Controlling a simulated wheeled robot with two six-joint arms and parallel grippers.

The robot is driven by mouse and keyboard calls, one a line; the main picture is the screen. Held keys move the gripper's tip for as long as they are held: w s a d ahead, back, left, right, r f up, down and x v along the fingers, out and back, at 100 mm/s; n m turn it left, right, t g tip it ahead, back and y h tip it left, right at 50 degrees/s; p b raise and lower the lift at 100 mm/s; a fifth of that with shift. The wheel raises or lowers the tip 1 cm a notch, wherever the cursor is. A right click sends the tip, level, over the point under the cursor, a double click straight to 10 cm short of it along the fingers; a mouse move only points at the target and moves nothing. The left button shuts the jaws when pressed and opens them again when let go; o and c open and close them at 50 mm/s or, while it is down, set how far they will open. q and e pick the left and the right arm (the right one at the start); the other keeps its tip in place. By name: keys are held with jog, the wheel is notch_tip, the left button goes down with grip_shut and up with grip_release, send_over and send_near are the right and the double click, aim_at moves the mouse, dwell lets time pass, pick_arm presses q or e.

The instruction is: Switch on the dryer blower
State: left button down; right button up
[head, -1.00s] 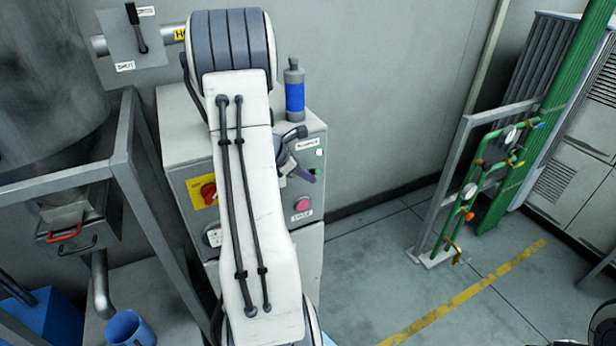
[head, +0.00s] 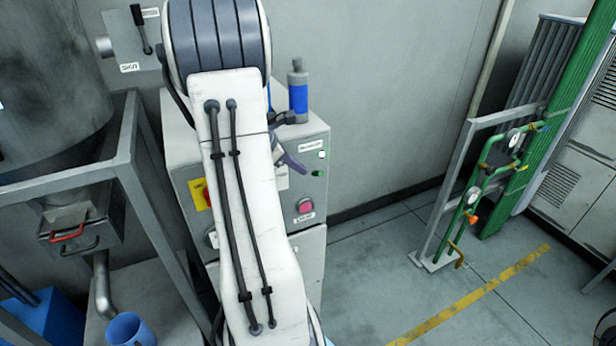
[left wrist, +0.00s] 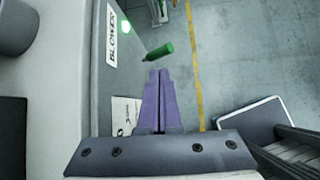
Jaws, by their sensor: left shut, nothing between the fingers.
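The grey control box (head: 178,140) stands against the wall, partly hidden behind my left arm. On its front, below the blower label (head: 310,146), are a small pale-green lamp (head: 322,154) and a green button (head: 318,173). My left gripper (head: 303,171) has purple fingers, shut and empty, left of the green button. In the left wrist view its tips (left wrist: 159,72) appear just below the button; contact cannot be told. My right gripper is not in view.
A pink-red button (head: 305,206) sits lower on the box. A yellow plate (head: 200,196) is partly behind my arm. A blue cylinder (head: 298,92) stands on top. A grey frame (head: 140,190) is at left. Floor is free to the right, before the green pipe rack (head: 490,175).

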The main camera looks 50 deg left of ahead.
pick_arm(q)
jog(key=shift+v, duration=2.25)
jog(key=shift+s+d+f, duration=0.1)
jog(key=shift+d+f, duration=0.05)
jog(key=shift+d, duration=0.05)
jog(key=w+d+f+m+g+h+b, duration=0.1)
jog(key=d+m+g, duration=0.2)
jog(key=d+m, duration=0.9)
jog(key=w+d+f+m+g+h+b, duration=0.1)
jog(key=w+d+m+g+h, duration=0.35)
jog(key=d, duration=1.35)
jog(key=s+d+f+m+y, duration=0.1)
jog(key=s+d+m+y, duration=0.2)
jog(key=s+d+m, duration=0.4)
jog(key=s+d+f+m+y, duration=0.2)
jog(key=s+d+m, duration=0.6)
jog(key=s+m, duration=0.4)
jog(key=m+y, duration=0.1)
jog(key=m, duration=0.2)
jog(key=shift+s+f+m+b, duration=0.2)
jog(key=shift+s+m+b, duration=0.1)
jog(key=shift+s+m, duration=0.1)
